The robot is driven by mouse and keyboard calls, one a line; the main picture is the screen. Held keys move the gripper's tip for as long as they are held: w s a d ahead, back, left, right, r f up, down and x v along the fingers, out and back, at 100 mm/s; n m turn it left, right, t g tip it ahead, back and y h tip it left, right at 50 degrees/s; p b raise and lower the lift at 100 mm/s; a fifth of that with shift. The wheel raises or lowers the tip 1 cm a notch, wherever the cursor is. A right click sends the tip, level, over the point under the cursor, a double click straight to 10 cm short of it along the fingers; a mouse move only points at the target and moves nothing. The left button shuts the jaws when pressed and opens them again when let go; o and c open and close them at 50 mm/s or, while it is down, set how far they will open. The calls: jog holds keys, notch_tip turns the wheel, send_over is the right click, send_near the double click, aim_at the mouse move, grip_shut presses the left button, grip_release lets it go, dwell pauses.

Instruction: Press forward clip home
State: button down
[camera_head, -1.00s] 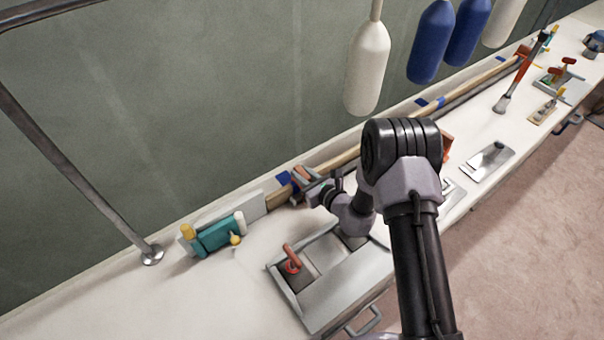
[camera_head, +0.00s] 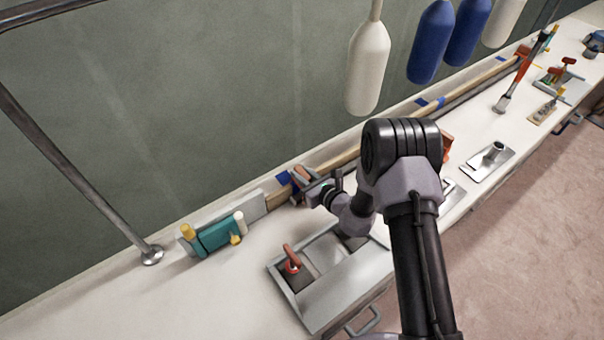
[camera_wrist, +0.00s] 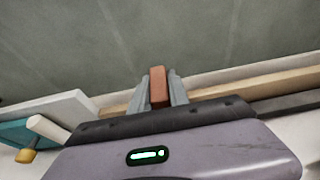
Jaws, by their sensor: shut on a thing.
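My gripper (camera_head: 302,182) is shut on a reddish-brown block (camera_wrist: 159,86), which stands upright between the two grey fingers in the wrist view. In the head view the gripper is at the back edge of the bench, over the near end of the long wooden pole (camera_head: 345,159). A blue clip (camera_head: 283,178) shows just left of the gripper, at the pole. Further blue pieces (camera_head: 437,102) sit along the pole to the right. I cannot tell whether the block touches the clip or how deep the clip sits.
A teal tool (camera_head: 218,236) with yellow and white ends leans by a grey plate at left. A metal tray (camera_head: 336,292) holding a red-handled item is in front. A steel plate (camera_head: 474,168) lies at right. A metal rail post (camera_head: 75,168) rises at left. Floats (camera_head: 368,68) hang above.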

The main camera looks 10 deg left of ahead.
jog(key=shift+f, duration=0.2)
dwell(0.4)
jog(key=c, duration=1.2)
grip_release()
jog(key=shift+f, duration=0.1)
jog(key=shift+o, duration=0.2)
